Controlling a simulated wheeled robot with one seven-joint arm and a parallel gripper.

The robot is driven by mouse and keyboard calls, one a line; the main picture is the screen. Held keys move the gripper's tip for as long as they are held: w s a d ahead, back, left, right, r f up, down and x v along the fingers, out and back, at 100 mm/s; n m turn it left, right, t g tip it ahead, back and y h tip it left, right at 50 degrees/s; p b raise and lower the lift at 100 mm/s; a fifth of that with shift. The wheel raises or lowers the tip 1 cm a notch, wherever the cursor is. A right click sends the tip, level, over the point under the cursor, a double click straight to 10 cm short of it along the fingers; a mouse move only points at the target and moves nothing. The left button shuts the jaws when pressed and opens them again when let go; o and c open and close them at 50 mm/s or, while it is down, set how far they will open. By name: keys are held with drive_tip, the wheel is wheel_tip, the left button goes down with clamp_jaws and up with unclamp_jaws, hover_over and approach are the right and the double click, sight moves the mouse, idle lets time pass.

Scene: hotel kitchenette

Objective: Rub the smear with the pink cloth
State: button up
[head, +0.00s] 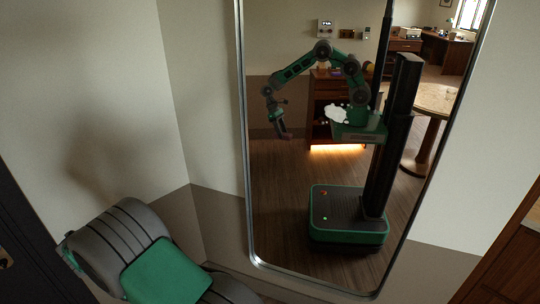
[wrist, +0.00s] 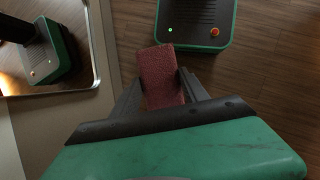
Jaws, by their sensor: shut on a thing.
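The smear (head: 337,114) is a white, cloud-shaped patch on the glass of a tall mirror (head: 300,215) in the head view. The pink cloth (wrist: 160,72) is a dull reddish-pink, block-like pad in the wrist view. My gripper (wrist: 162,90) is shut on it, with a finger on each side and the pad's far end sticking out beyond the tips. In the head view my gripper and the cloth show only as a reflection, left of the smear. The cloth appears apart from the glass.
The mirror's metal frame also shows at the left of the wrist view (wrist: 92,50). Pale wall with a brown lower band stands on both sides of the mirror. A wooden counter edge (head: 510,250) is at the lower right. The wood floor (wrist: 275,75) below the cloth looks clear beside my base.

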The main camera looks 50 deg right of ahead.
drive_tip(key=w+d+f+n+t+h+b, duration=0.2)
drive_tip(key=w+d+f+n+h+b, duration=0.1)
drive_tip(key=d+n, duration=0.1)
drive_tip(key=w+d+r+n+t+h+b, duration=0.1)
drive_tip(key=w+d+r+n+t+b, duration=0.1)
drive_tip(key=w+r+n+t+b, duration=0.65)
drive_tip(key=s+d+r+t+h, duration=0.2)
drive_tip(key=s+d+r+t, duration=0.1)
drive_tip(key=d+r, duration=0.5)
drive_tip(key=s+d+r+t+h, duration=0.2)
drive_tip(key=d+r+t, duration=0.1)
drive_tip(key=d+r, duration=0.5)
drive_tip(key=s+d+r+m+g+h, duration=0.6)
drive_tip(key=s+d+r, duration=0.3)
drive_tip(key=s+d, duration=0.4)
drive_tip(key=s+d+r+m+g+h, duration=0.3)
drive_tip(key=s+d+r+m+g, duration=0.4)
drive_tip(key=s+d, duration=0.55)
drive_tip(key=shift+n+g, duration=0.35)
drive_tip(key=shift+w+d+r+p, duration=0.15)
drive_tip(key=shift+w+d+r, duration=0.05)
drive_tip(key=shift+d, duration=0.7)
drive_tip(key=shift+w+d+r+p, duration=0.15)
drive_tip(key=shift+w+d, duration=0.05)
drive_tip(key=shift+d, duration=0.65)
drive_tip(key=shift+w+d+r+p, duration=0.15)
drive_tip(key=shift+w+d+r, duration=0.05)
drive_tip(key=shift+d, duration=0.7)
